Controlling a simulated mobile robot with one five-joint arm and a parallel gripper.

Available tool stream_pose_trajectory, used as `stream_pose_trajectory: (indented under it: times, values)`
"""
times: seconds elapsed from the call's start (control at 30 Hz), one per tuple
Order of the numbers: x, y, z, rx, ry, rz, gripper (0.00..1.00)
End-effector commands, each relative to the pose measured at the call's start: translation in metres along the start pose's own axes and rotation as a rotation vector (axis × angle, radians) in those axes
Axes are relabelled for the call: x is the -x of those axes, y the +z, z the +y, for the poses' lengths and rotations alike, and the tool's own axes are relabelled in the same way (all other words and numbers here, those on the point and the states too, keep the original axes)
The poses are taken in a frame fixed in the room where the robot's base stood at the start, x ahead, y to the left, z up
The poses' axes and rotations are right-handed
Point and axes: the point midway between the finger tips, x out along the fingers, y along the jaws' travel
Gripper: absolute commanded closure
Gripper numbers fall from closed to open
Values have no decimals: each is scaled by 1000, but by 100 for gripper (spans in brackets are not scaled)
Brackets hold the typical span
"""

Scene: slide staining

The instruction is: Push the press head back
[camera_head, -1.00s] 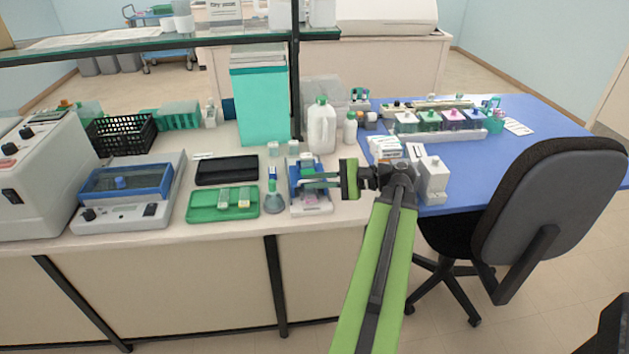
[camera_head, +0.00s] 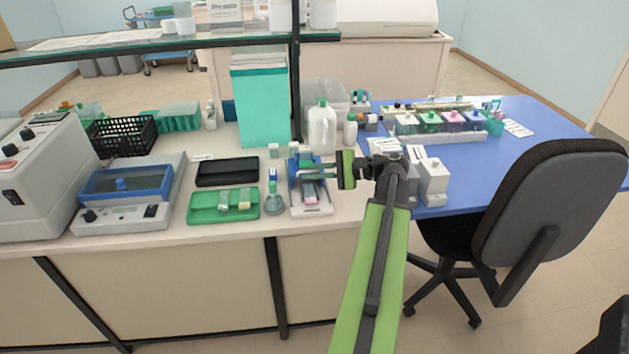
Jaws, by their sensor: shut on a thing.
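The press (camera_head: 313,209) stands near the front edge of the white bench, with a pale base and a small pink piece (camera_head: 311,198) on it. Its blue press head (camera_head: 303,157) sits at the back end of the base, leaving the front of the base uncovered. My gripper (camera_head: 313,171) comes in from the right, its fingers pointing left across the press. The fingers are shut at the press head; the exact contact is too small to see.
A teal-topped flask (camera_head: 274,203) and a green tray (camera_head: 220,206) stand close on the left. A white jug (camera_head: 321,128) stands behind on the right, and a white block (camera_head: 432,182) lies on the blue table. A shelf post rises behind.

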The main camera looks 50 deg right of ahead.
Motion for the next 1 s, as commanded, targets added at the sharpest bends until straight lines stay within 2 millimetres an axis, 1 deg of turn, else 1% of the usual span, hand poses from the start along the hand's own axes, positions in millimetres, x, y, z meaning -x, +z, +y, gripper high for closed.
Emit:
stream_pose_trajectory:
  times: [0.03,0.13,0.23,0.47,0.5,0.63,0.9,1.0]
  values:
    - [-3,-14,-11,2,-2,-1,100]
    - [-10,-28,-21,2,-2,-1,100]
    - [-13,-32,-25,2,-3,1,100]
    - [-13,-32,-26,2,-8,3,100]
    - [-13,-32,-26,2,-8,3,85]
    - [-13,-31,-25,1,-6,2,69]
    - [-13,-30,-24,0,-3,1,69]
    - [-11,-26,-30,0,-2,1,69]
